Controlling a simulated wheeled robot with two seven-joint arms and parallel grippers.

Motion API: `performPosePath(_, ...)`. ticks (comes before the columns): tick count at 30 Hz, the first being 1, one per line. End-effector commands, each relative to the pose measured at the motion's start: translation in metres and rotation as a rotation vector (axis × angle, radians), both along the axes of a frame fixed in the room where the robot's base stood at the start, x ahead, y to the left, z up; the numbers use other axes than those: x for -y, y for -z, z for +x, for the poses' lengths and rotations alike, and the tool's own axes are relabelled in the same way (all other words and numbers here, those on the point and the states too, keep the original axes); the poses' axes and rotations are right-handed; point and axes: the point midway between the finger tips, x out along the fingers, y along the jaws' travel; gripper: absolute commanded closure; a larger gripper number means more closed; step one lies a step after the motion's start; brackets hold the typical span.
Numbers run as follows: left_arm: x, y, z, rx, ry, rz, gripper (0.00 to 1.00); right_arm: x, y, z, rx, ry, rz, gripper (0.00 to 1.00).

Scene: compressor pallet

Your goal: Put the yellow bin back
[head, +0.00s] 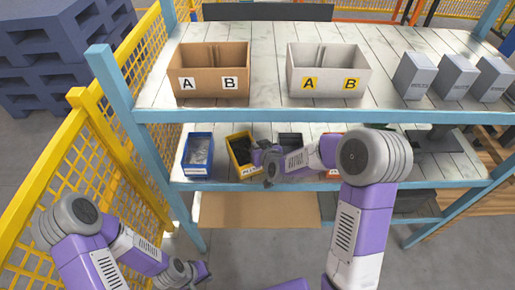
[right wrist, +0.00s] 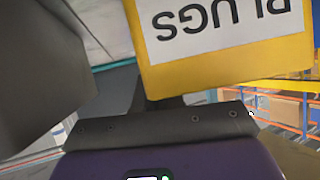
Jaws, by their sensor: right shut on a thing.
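The yellow bin (head: 234,141) is at the lower shelf, between a blue bin and a dark bin, turned at an angle to them. Dark contents show inside it. In the right wrist view its yellow front (right wrist: 170,77) fills the upper middle, with a white label reading PLUGS upside down. My right gripper (head: 257,153) is shut on the bin at its right side. Whether the bin rests on the shelf or hangs just above it I cannot tell. My left gripper (head: 203,272) is low at the front left, away from the shelves; its fingers are too small to judge.
A blue bin (head: 197,171) stands left on the lower shelf (head: 219,137); a dark bin (head: 290,138) and a partly hidden red one are to the right. The upper shelf (head: 269,60) holds brown and white A/B boxes and grey boxes. A yellow fence (head: 82,150) borders the left.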

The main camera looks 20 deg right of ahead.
Motion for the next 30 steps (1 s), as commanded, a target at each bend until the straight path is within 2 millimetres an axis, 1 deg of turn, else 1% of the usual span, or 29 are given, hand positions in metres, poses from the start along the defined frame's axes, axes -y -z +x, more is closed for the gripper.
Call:
performPosePath(5,0.000,-0.001,0.000,0.000,0.000,0.000,1.00,0.000,-0.002,0.001,0.003,0.000,0.000,1.00)
performPosePath(9,0.000,0.003,0.000,0.000,0.000,0.000,1.00,0.000,0.001,0.001,0.003,0.000,0.000,1.00)
performPosePath(10,0.000,0.003,0.000,0.000,0.000,0.000,1.00,0.000,0.002,0.000,0.000,0.000,0.000,0.89)
performPosePath(14,0.000,0.002,0.000,0.000,0.000,0.000,1.00,0.000,0.001,0.000,0.000,0.000,0.000,0.69)
performPosePath(15,0.000,0.002,0.000,0.000,0.000,0.000,1.00,0.000,0.001,0.000,0.000,0.000,0.000,0.67)
performPosePath(23,0.000,0.001,0.000,0.000,0.000,0.000,1.00,0.000,0.000,0.000,0.000,0.000,0.000,0.67)
performPosePath(26,0.000,-0.003,0.000,0.000,0.000,0.000,1.00,0.000,-0.003,0.000,0.000,0.000,0.000,0.67)
performPosePath(30,0.000,-0.005,0.000,0.000,0.000,0.000,1.00,0.003,-0.014,-0.019,0.002,0.000,0.000,0.67)
